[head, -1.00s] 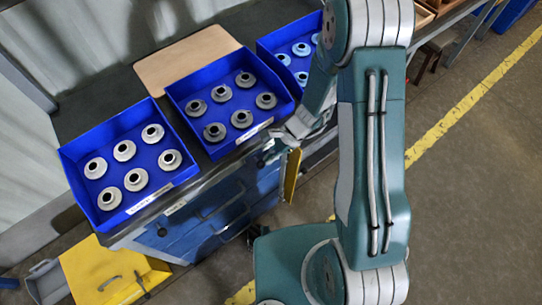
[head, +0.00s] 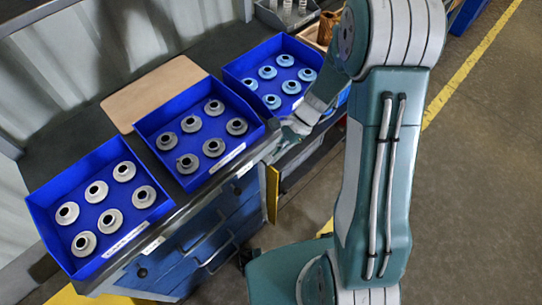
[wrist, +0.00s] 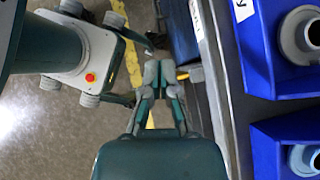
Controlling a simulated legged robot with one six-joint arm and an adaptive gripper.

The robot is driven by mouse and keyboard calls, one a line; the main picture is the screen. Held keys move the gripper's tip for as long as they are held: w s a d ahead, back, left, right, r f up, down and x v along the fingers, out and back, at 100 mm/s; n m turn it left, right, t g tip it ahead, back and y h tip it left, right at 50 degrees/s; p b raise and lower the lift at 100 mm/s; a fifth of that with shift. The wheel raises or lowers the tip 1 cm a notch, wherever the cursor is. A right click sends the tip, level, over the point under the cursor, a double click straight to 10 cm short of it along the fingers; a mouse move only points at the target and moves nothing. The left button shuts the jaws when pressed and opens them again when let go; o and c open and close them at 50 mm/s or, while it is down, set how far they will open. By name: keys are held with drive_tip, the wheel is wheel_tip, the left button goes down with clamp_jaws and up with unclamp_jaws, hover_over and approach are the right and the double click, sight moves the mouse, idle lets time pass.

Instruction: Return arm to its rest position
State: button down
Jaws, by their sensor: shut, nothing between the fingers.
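My gripper (wrist: 158,75) is shut and empty in the wrist view, its fingers together. In the head view my gripper (head: 288,132) shows small and partly hidden at the bench's front edge, between the middle and right trays. The arm is folded, with its elbow high at the right of the head view. The left blue tray (head: 62,252) and middle blue tray (head: 222,165) each hold several grey ring-shaped cartridges. The right blue tray (head: 240,72) holds several bluish cartridges and is partly hidden by my arm.
A tan board (head: 155,92) lies on the dark bench behind the middle tray. Blue drawers (head: 195,240) and a yellow panel (head: 272,193) are below the bench edge. Open grey floor with a yellow line (head: 480,70) lies to the right. Bins stand at the back.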

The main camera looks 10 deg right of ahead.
drive_tip(key=s+d+r+n+t+h, duration=0.1)
drive_tip(key=s+r+n+t+h, duration=0.1)
drive_tip(key=r, duration=0.6)
drive_tip(key=s+d+r+n+t+h, duration=0.2)
drive_tip(key=s+r+n+t+h, duration=0.1)
drive_tip(key=s+r+n, duration=0.4)
drive_tip(key=s+d+r+n+t+h, duration=0.2)
drive_tip(key=s+r+n+t, duration=0.1)
drive_tip(key=r, duration=0.7)
drive_tip(key=shift+s+r+n+t, duration=0.3)
drive_tip(key=shift+s+n+t, duration=0.1)
drive_tip(key=shift+s+n, duration=0.4)
drive_tip(key=shift+d, duration=0.1)
